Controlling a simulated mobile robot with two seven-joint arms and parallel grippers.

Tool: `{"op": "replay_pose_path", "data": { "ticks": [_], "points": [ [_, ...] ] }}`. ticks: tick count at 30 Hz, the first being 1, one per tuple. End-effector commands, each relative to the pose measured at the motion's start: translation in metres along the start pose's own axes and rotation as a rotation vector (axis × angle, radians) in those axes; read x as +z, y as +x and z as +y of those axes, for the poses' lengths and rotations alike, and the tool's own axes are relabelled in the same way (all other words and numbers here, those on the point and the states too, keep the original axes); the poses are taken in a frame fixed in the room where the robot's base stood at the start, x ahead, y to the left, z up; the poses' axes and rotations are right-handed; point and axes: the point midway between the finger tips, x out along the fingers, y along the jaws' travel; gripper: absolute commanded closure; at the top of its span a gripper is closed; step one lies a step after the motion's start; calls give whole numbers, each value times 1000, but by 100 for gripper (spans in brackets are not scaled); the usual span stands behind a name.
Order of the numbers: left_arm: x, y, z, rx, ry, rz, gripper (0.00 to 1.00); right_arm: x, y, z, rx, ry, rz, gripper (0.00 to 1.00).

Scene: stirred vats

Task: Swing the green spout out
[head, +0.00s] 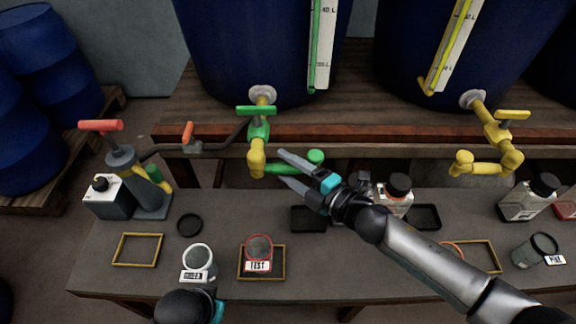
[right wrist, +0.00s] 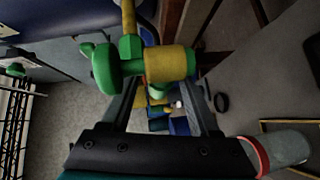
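The green spout (head: 299,167) runs to the right from a yellow elbow (head: 257,157) under a green-handled tap on the left blue vat. Its green knob end (head: 315,156) points right. My right gripper (head: 281,166) is open at the spout, its fingers reaching in from the right, partly overlapping it. In the right wrist view, the spout's round green end (right wrist: 106,65) and yellow collar (right wrist: 166,63) lie just beyond the spread fingertips (right wrist: 160,88). Contact cannot be told. My left gripper (head: 217,306) shows only in part at the bottom edge; its fingers are hidden.
The bench (head: 350,255) below holds a TEST cup (head: 259,247), a grey cup (head: 199,262), a black-capped bottle (head: 396,195) and empty frames. A yellow spout (head: 482,167) hangs at the right vat. A red-handled pump (head: 125,160) stands left. The vat shelf edge (head: 350,134) runs behind.

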Motion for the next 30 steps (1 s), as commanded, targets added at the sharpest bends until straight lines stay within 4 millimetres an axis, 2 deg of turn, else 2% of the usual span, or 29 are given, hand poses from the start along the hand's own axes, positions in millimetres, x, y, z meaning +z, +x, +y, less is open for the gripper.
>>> {"op": "replay_pose_path", "data": {
  "ticks": [2,16,30],
  "points": [
    [0,0,0,0,0,1,100,0,0,0,0,0,0,48],
    [0,0,0,0,0,1,100,0,0,0,0,0,0,100],
    [0,0,0,0,0,-1,100,0,0,0,0,0,-1,100]
  ]
}}
